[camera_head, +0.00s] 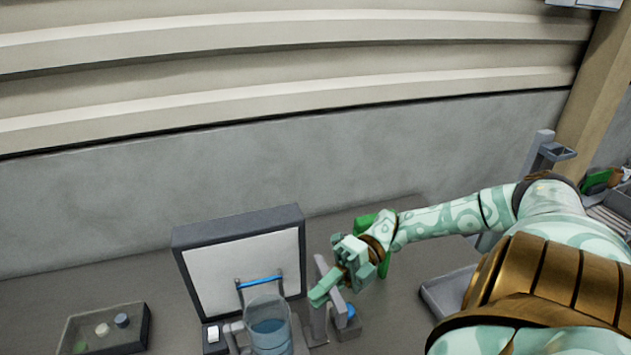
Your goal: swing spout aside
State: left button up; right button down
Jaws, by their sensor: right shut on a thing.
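The spout (318,322) looks like a grey bar rising from the bench, right of a clear blue-tinted vessel (270,332). My right gripper (326,292) reaches in from the right and is shut on the spout's upper part. The mint fingers hide part of the bar, so the exact grip point is unclear. A small grey block with a blue knob (351,311) stands just right of the spout. My left gripper is not in view.
A dark-framed white panel (225,275) with a blue-barred handle (262,281) stands behind the vessel. A dark tray (140,340) with small coloured pieces lies at left. A grey tray (436,297) lies right of the gripper. The bench between the left tray and panel is clear.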

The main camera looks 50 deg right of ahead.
dwell(0.4)
jog(key=c, duration=1.4)
grip_release()
jog(key=shift+d, duration=0.1)
jog(key=d+r+b, duration=0.1)
jog(key=d+b, duration=0.1)
jog(key=d, duration=0.6)
jog(key=s+d+r+b, duration=0.1)
jog(key=d, duration=0.7)
jog(key=shift+s+r+b, duration=0.25)
jog(key=shift+r+b, duration=0.1)
jog(key=shift+r, duration=0.05)
